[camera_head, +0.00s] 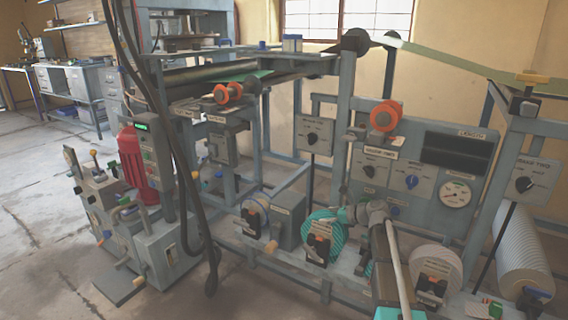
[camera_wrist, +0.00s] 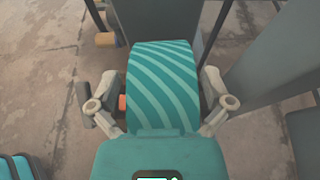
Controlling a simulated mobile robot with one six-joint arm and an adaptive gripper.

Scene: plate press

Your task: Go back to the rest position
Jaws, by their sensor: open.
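My gripper (camera_head: 349,214) is in the lower middle of the head view, close beside a teal striped roll (camera_head: 318,236) on the front of the press. In the wrist view my gripper (camera_wrist: 160,82) is open, with one finger on each side of the striped roll (camera_wrist: 162,75). Small gaps seem to show between the fingers and the roll; whether either touches is hard to tell. Nothing is clearly held. An orange bit (camera_wrist: 122,102) shows beside the roll near the left finger.
A control panel (camera_head: 432,222) with knobs and a gauge stands behind my arm. A white roll (camera_head: 436,262) is to the right, and a blue-white roll (camera_head: 255,216) to the left. Black hoses hang at the left. Open floor (camera_head: 35,235) lies at the far left.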

